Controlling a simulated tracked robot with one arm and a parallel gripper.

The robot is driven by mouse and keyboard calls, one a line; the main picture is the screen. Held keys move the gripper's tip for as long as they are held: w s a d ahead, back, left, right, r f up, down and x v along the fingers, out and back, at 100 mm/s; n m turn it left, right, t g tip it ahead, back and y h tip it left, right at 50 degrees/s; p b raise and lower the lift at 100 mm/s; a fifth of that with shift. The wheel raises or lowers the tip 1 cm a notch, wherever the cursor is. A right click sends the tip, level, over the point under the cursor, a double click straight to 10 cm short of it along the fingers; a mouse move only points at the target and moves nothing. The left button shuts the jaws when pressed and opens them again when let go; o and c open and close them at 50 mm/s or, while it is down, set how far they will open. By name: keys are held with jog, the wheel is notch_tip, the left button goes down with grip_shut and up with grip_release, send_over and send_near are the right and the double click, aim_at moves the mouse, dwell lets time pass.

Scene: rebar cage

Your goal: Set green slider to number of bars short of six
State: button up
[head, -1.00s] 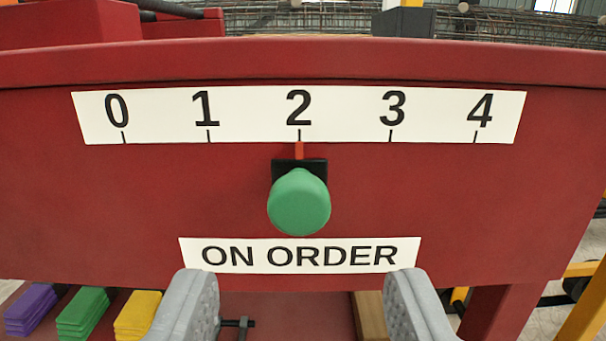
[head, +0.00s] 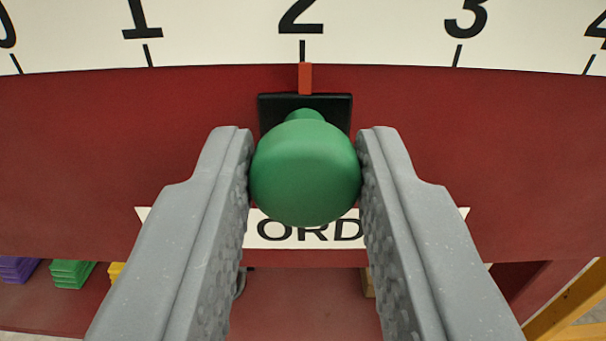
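The green slider knob (head: 305,175) sits on a black carriage (head: 268,112) on the red panel (head: 120,150). Its orange-red pointer (head: 305,78) stands at the 2 mark, or a hair to its right, on the white number scale (head: 225,35). My gripper (head: 305,170) has its two grey fingers on either side of the knob, and both fingertips appear to touch it. The ON ORDER label (head: 310,232) below is partly hidden by the fingers and knob. No bars to count can be made out in this view.
Purple blocks (head: 17,269), green blocks (head: 72,273) and a yellow block (head: 116,272) lie at the lower left below the panel. A yellow beam (head: 570,305) stands at the lower right. The panel face beside the knob is clear.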

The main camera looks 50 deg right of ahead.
grip_shut()
jog(key=shift+w+a+r+p, duration=0.1)
jog(key=shift+w+a+p, duration=0.95)
jog(key=shift+w, duration=0.25)
jog(key=shift+w+a+p, duration=0.3)
jog(key=shift+w+a, duration=0.25)
jog(key=shift+w, duration=0.15)
jog(key=o, duration=0.6)
grip_release()
jog(key=p+v, duration=0.2)
jog(key=v, duration=1.1)
jog(key=shift+s+a+p, duration=0.25)
jog(key=shift+a+p, duration=0.05)
jog(key=shift+p, duration=0.1)
